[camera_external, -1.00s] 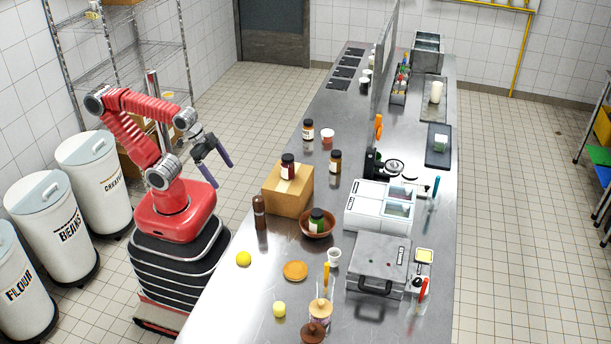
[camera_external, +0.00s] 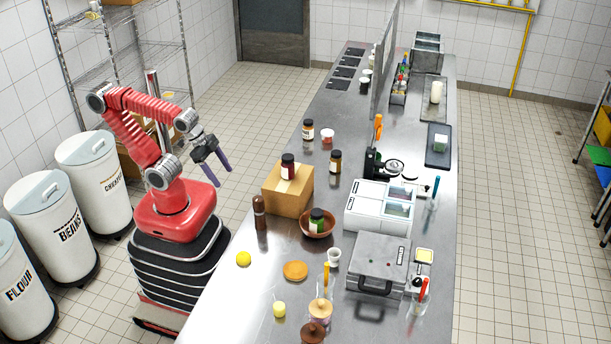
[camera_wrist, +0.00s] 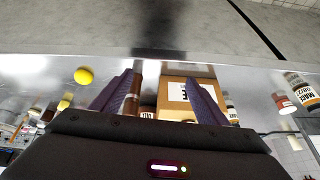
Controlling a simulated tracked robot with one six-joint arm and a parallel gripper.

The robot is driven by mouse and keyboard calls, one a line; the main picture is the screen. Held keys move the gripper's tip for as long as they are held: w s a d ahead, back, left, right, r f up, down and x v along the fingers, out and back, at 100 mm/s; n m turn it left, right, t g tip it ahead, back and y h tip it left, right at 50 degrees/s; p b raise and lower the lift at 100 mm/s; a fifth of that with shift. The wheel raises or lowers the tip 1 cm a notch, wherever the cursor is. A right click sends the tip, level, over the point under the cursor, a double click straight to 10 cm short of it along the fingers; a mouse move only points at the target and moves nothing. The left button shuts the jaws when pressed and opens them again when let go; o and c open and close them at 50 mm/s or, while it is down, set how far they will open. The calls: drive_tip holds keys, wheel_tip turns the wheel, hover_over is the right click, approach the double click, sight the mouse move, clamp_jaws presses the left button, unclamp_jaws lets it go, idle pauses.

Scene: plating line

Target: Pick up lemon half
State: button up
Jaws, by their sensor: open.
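A pale yellow piece (camera_external: 279,309), which may be the lemon half, lies on the near part of the steel counter in the external view. A rounder, brighter yellow item (camera_external: 243,258) lies near the counter's left edge; I cannot tell whether it is whole or cut. In the wrist view the bright one (camera_wrist: 84,75) is left of my fingers, and a paler yellow item (camera_wrist: 63,104) is further left and partly hidden. My gripper (camera_external: 223,176) is open and empty, beside the counter's left side, apart from both yellow items.
A cardboard box (camera_external: 287,194) with a jar on it, a dark brown bottle (camera_external: 260,213) and a bowl (camera_external: 318,230) holding a green jar stand on the counter. An orange disc (camera_external: 295,271) lies between the yellow items and a white cup (camera_external: 334,257).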

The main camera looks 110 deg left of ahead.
drive_tip(key=m, duration=0.1)
drive_tip(key=m+t+y, duration=0.2)
drive_tip(key=m+t, duration=0.5)
drive_tip(key=m, duration=2.5)
approach(238, 254)
drive_tip(key=a+v, duration=0.1)
drive_tip(key=v, duration=0.3)
drive_tip(key=shift+w+d+r, duration=0.1)
drive_tip(key=shift+w+d, duration=0.1)
drive_tip(key=shift+d, duration=0.3)
drive_tip(key=x, duration=0.8)
drive_tip(key=shift+s+a, duration=0.1)
drive_tip(key=shift+w+f, duration=0.25)
drive_tip(key=shift+w, duration=0.1)
